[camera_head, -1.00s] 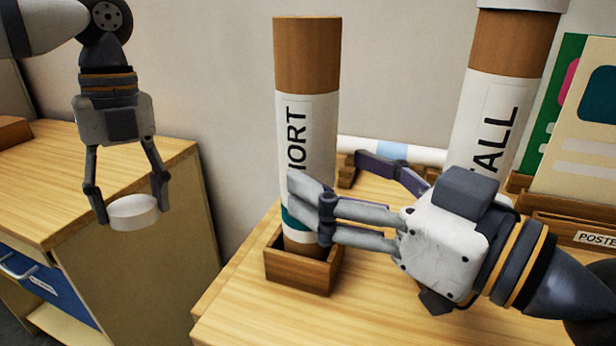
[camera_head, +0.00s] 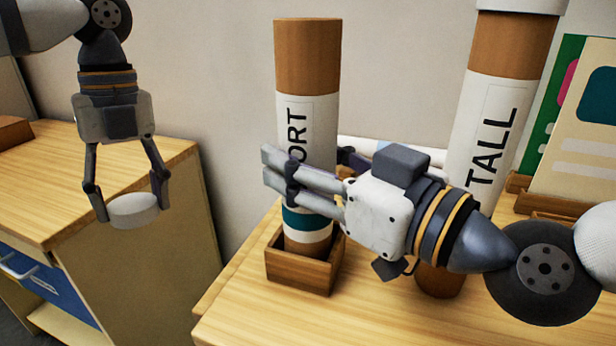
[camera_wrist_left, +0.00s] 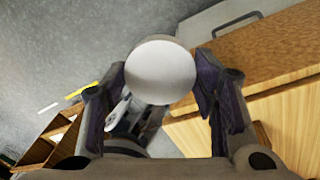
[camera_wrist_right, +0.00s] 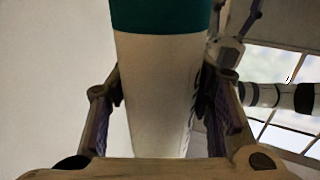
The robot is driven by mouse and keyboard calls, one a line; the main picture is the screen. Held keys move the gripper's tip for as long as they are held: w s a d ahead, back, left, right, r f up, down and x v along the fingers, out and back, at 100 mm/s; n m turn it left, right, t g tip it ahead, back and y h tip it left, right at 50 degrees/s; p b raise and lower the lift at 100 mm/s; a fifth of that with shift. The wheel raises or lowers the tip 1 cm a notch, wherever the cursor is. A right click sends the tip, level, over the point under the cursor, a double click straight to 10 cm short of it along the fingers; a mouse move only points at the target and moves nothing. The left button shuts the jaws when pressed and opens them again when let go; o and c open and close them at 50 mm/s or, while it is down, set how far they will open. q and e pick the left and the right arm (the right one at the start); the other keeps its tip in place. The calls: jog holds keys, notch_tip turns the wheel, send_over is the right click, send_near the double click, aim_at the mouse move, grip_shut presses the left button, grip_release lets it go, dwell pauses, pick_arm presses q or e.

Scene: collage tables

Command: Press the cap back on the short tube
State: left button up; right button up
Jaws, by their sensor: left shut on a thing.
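The short tube (camera_head: 306,110) stands upright in a small wooden holder (camera_head: 300,280), its brown top end bare. The white round cap (camera_head: 134,211) is held by my left gripper (camera_head: 130,200), level with the tube's lower part and well to its left. It also shows between the fingers in the left wrist view (camera_wrist_left: 160,72). My right gripper (camera_head: 290,180) lies sideways at the tube's lower half, fingers either side of it. The right wrist view shows the tube (camera_wrist_right: 160,85) between the fingers; I cannot tell whether both touch it.
A tall tube (camera_head: 490,130) with a white cap stands to the right, behind my right arm. Poster boards (camera_head: 583,160) stand at the far right. A white roll lies behind the short tube. A second wooden cabinet (camera_head: 130,180) is at left, across a gap.

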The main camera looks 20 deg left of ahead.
aim_at(329, 70)
jog(key=shift+r, duration=0.1)
pick_arm(q)
jog(key=r, duration=0.1)
jog(key=r+p, duration=0.1)
jog(key=r, duration=0.1)
jog(key=shift+s+r+t, duration=0.15)
jog(key=shift+s+t, duration=0.2)
jog(key=shift+t, duration=0.05)
pick_arm(e)
notch_tip(329, 70, up, 9)
jog(key=shift+r, duration=0.45)
jog(key=o, duration=0.4)
jog(key=shift+c, duration=0.2)
grip_shut()
jog(key=shift+f, duration=0.1)
